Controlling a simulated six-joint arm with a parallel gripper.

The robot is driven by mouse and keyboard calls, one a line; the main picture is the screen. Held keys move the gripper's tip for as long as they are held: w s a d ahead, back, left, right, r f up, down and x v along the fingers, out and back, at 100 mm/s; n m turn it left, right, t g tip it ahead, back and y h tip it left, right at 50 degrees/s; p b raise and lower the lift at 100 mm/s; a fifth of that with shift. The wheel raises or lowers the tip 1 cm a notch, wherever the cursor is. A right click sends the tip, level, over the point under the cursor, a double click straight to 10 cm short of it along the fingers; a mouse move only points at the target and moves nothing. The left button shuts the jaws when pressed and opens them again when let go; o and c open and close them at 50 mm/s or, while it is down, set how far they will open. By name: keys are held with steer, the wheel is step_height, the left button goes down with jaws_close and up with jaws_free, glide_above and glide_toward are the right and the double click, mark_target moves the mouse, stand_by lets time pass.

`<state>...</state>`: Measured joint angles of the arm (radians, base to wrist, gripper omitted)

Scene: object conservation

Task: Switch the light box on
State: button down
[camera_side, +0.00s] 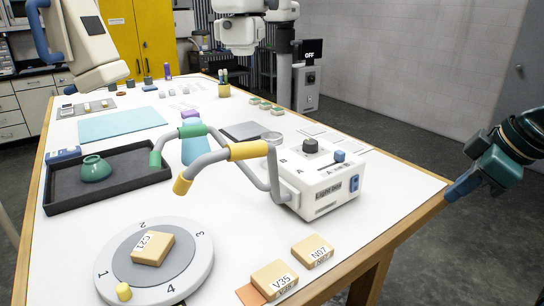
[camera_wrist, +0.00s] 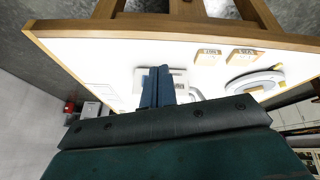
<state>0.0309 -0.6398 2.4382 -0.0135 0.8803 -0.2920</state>
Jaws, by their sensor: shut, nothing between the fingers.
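The light box (camera_side: 310,200) is a white unit labelled "light box" at the right part of the table. A dark knob (camera_side: 310,147) and a blue slider (camera_side: 339,156) are on its top. A blue switch (camera_side: 354,184) is on its right-hand end face; I cannot tell its position. My gripper (camera_side: 452,192) is shut and empty, off the table's right edge and apart from the box. In the wrist view the shut blue fingers (camera_wrist: 158,88) cover part of the light box (camera_wrist: 181,77), and its switch cannot be made out.
Labelled blocks (camera_side: 313,251) and a numbered turntable (camera_side: 200,275) are in front. A dark tray (camera_side: 60,199) holds a green pot (camera_side: 95,168). A far unit's screen (camera_side: 312,54) reads "OFF".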

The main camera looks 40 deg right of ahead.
mark_target(355, 184)
steer(key=w+d+f+n+g, duration=0.1)
steer(key=w+d+n, duration=0.3)
steer(key=w+n, duration=0.9)
steer(key=shift+w+f+n+g, duration=0.35)
steer(key=shift+f+n, duration=0.35)
steer(key=shift+n, duration=0.2)
steer(key=x, duration=1)
steer(key=shift+w+f, duration=0.1)
steer(key=shift+w, duration=0.8)
steer(key=shift+w+f, duration=0.15)
steer(key=shift+w, duration=0.9)
